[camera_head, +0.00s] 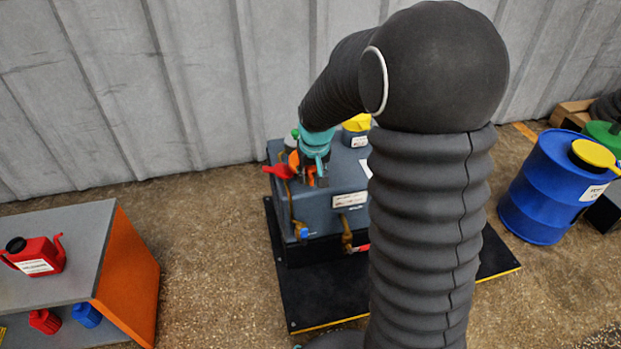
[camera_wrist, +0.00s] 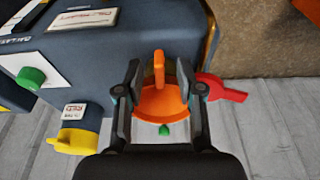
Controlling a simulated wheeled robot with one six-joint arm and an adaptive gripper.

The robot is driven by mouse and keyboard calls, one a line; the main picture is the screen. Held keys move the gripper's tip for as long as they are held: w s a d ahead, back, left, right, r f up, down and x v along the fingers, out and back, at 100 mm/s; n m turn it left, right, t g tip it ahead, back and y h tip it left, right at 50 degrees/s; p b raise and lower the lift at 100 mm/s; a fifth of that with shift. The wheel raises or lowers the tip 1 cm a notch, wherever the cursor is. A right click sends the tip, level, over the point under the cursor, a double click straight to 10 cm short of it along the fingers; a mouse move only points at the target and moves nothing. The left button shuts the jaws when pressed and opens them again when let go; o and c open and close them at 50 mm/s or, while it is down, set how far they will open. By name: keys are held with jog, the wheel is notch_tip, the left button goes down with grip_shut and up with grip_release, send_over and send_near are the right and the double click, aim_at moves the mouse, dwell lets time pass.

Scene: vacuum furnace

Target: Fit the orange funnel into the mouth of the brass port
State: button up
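The orange funnel (camera_wrist: 160,102) lies between the two fingers of my gripper (camera_wrist: 158,70) in the wrist view, with its narrow upright tab between the fingertips. A gap shows on each side of the tab, so my gripper looks open around it. In the head view, my gripper (camera_head: 318,178) is at the near left top edge of the grey-blue machine, and parts of the funnel (camera_head: 293,161) show beside it. Brass pipework (camera_head: 298,205) runs down the machine's side below. The mouth of the brass port is hidden, so I cannot tell whether the funnel sits in it.
A red lever (camera_wrist: 222,88) sticks out right beside my gripper. A yellow-capped filler (camera_wrist: 77,141) stands on the machine (camera_head: 340,185). A blue drum (camera_head: 545,185) is at right. A bench (camera_head: 75,240) with a red can (camera_head: 38,258) is at left.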

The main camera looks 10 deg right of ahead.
jog(key=v, duration=0.9)
jog(key=shift+r, duration=0.3)
jog(key=shift+s+f, duration=0.1)
jog(key=shift+s, duration=0.05)
jog(key=s+r+t, duration=0.1)
jog(key=s+r, duration=0.2)
jog(key=s, duration=0.9)
jog(key=s+r+t+p, duration=0.1)
jog(key=s+r, duration=0.3)
jog(key=s, duration=0.9)
jog(key=shift+s+t, duration=0.2)
jog(key=shift+t, duration=0.2)
jog(key=shift+a+r, duration=0.1)
